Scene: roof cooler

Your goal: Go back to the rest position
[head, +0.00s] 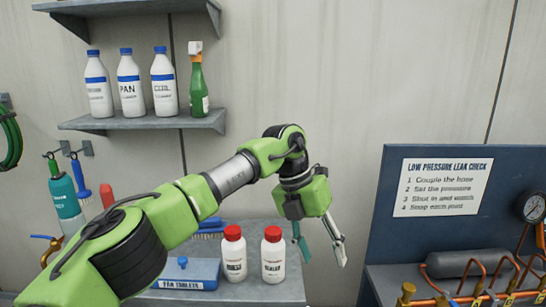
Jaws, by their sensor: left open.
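My left arm reaches in from the lower left across the front of the shelves. Its left gripper (321,257) points down and hangs in the air, open and empty, just right of two white bottles with red caps. One red-capped bottle (233,254) and the other red-capped bottle (273,257) stand upright on the lower grey shelf (292,290). The gripper appears apart from both bottles, though its depth relative to them is hard to judge. My right gripper does not show.
A wall shelf (150,121) holds several white bottles and a green spray bottle (198,90). A blue box (187,271) sits on the lower shelf. At right stands a blue panel with a sign (443,187), a gauge (532,207) and copper pipes. The wall between is bare.

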